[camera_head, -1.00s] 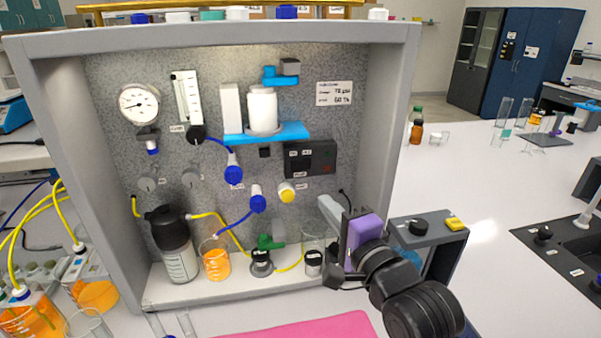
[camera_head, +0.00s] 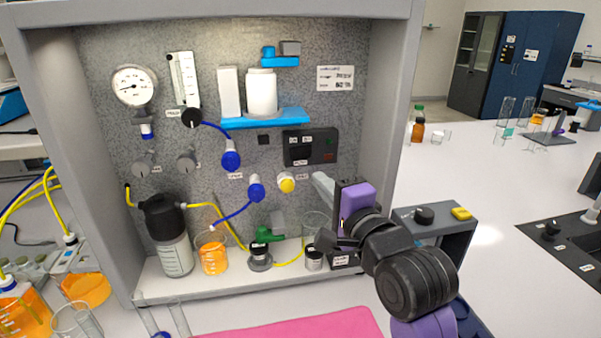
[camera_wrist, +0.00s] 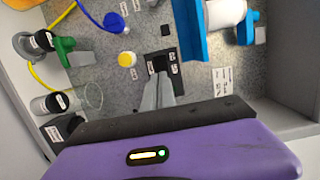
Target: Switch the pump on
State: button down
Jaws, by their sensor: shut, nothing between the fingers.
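A black switch box (camera_head: 311,147) with white labels is mounted on the speckled panel, right of centre. A dark rocker-like part is on its left half, and the labels are too small to read surely. In the wrist view the box (camera_wrist: 160,63) lies straight ahead of the fingertips. My gripper (camera_head: 317,177) is shut and empty, in front of the panel below and slightly right of the box. In the wrist view its grey fingers (camera_wrist: 159,78) are together and overlap the box's edge; whether they touch it I cannot tell.
A yellow-capped valve (camera_head: 287,183) and blue fittings (camera_head: 256,190) with tubing are left of the fingers. A blue shelf (camera_head: 265,119) holds a white canister above. Beakers and a green-handled valve (camera_head: 265,236) stand below. The cabinet's right wall (camera_head: 385,110) and a grey control stand (camera_head: 440,226) are close right.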

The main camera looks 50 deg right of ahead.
aim_at(295, 155)
jog(key=x, duration=1)
jog(key=shift+r+p, duration=0.1)
jog(key=shift+p, duration=0.25)
jog(key=shift+w+d, duration=0.2)
jog(key=shift+w, duration=0.25)
jog(key=shift+w, duration=0.2)
